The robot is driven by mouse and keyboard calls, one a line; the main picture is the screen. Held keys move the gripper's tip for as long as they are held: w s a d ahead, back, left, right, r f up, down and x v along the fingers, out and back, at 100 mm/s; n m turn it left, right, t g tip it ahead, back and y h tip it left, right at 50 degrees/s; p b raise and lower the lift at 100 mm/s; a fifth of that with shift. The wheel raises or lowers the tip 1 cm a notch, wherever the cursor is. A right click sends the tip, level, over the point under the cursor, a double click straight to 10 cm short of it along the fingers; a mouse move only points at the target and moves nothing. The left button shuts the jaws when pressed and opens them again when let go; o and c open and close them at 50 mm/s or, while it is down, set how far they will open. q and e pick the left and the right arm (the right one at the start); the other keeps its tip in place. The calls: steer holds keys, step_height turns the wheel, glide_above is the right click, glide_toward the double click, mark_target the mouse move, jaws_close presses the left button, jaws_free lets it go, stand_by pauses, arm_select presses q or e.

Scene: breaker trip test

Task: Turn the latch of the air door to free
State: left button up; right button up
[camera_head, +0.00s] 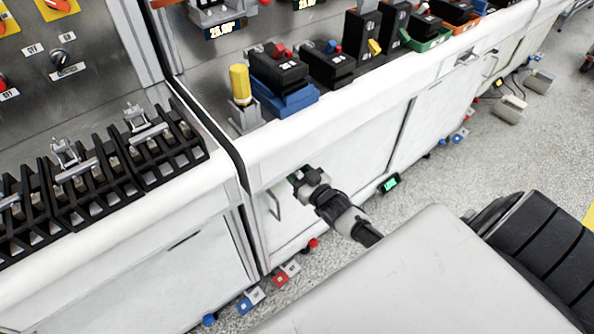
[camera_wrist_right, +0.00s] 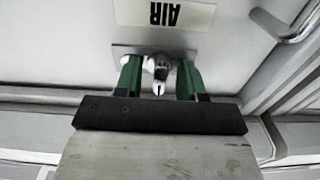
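The air door (camera_wrist_right: 70,45) is a pale cabinet door with an upside-down "AIR" label (camera_wrist_right: 164,14) in the right wrist view. Its latch (camera_wrist_right: 159,74) is a small metal piece on a grey plate (camera_wrist_right: 118,50) below the label. My right gripper (camera_wrist_right: 161,66) has its two green fingers apart, one on each side of the latch. Narrow gaps seem to show; contact is hard to tell. In the head view the right gripper (camera_head: 299,178) is at the cabinet front under the white counter, and its wrist hides the latch. My left gripper is not in view.
A bar handle (camera_wrist_right: 292,27) is near the latch, at upper right in the wrist view. The counter edge (camera_head: 330,112) overhangs the doors. Black racks (camera_head: 95,175) stand on the left counter. Red and blue pedals (camera_head: 287,275) lie on the floor below.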

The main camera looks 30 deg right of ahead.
steer(key=shift+s, duration=0.1)
steer(key=s, duration=1)
steer(key=shift+s+d, duration=0.3)
steer(key=shift+d, duration=0.1)
